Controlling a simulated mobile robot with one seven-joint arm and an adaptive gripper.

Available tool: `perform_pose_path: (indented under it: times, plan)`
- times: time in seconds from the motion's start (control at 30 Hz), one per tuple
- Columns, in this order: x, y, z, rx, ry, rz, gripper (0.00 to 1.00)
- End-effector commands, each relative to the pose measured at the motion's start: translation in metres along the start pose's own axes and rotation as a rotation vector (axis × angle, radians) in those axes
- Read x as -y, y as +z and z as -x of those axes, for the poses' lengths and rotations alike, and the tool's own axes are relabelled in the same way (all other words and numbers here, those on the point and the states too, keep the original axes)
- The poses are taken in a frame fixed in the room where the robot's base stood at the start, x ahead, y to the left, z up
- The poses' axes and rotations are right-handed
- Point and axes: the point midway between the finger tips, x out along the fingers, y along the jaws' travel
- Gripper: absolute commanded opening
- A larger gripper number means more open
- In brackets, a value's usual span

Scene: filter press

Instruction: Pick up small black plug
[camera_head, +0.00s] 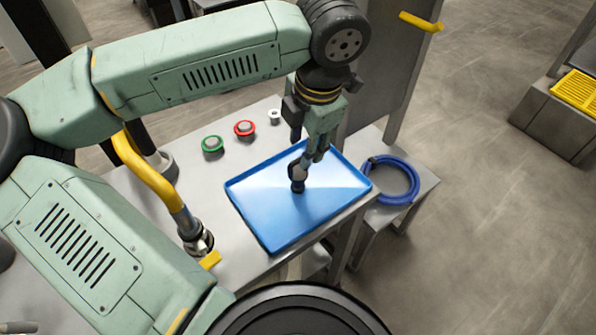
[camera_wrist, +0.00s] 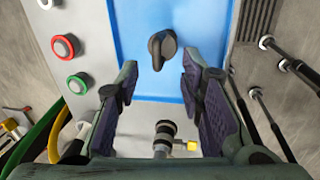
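The small black plug (camera_head: 297,178) is on the blue tray (camera_head: 262,222), near the tray's middle. In the wrist view the plug (camera_wrist: 160,48) is a dark knob with a rounded body and a narrower part, on the blue tray surface (camera_wrist: 205,25). My gripper (camera_head: 312,153) points down over the tray, close to the plug. In the wrist view my gripper (camera_wrist: 160,72) is open, with nothing between its fingers. The plug shows just beyond the fingertips, roughly centred between them. I cannot tell the exact height gap.
Green (camera_head: 212,144), red (camera_head: 245,128) and white (camera_head: 274,116) round fittings stand on the grey table left of and behind the tray. A blue hose coil (camera_head: 392,198) lies on a lower bench at right. A yellow hose with a metal coupling (camera_head: 199,240) is at left.

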Motion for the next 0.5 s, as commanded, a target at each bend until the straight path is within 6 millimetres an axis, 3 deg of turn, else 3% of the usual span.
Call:
perform_pose_path:
  times: [0.33, 0.5]
  plan:
    - [-0.002, -0.002, -0.042, 0.0, -0.003, -0.001, 0.35]
    - [-0.002, -0.002, -0.053, 0.001, 0.0, -0.001, 0.35]
